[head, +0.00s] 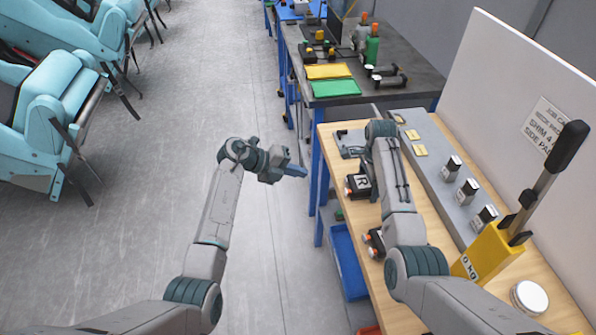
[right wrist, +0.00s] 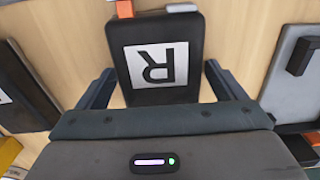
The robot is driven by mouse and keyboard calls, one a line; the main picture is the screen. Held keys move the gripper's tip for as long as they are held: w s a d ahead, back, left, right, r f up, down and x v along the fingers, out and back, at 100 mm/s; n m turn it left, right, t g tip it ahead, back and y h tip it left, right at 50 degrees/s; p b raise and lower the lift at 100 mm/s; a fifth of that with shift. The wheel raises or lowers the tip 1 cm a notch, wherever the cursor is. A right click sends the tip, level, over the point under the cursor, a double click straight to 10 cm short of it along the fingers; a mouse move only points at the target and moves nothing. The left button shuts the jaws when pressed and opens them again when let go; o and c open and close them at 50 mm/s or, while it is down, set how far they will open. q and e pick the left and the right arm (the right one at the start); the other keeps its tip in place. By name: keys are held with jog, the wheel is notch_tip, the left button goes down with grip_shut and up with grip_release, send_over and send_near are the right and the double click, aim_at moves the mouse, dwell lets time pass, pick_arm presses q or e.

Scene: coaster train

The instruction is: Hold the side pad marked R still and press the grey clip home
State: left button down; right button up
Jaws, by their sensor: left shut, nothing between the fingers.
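The side pad marked R (head: 362,183) is a dark block with a white label, lying on the wooden bench. In the right wrist view the pad (right wrist: 155,85) is between the two fingers of my right gripper (right wrist: 160,80), which stand apart, one on each side; I cannot tell whether they touch it. An orange clip (right wrist: 124,8) and a grey clip (right wrist: 182,8) show at the pad's top edge, partly cut off by the frame. My left gripper (head: 297,171) is shut and empty, over the aisle left of the bench.
Another dark pad (head: 375,243) lies nearer on the bench (head: 437,222). A grey strip (head: 437,160) with several small blocks runs along the back. A yellow lever press (head: 487,252) stands at the right. A blue bin (head: 347,262) is below the bench edge. The aisle floor is clear.

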jog(key=shift+o, duration=0.5)
jog(key=shift+r, duration=0.1)
notch_tip(320, 180, up, 12)
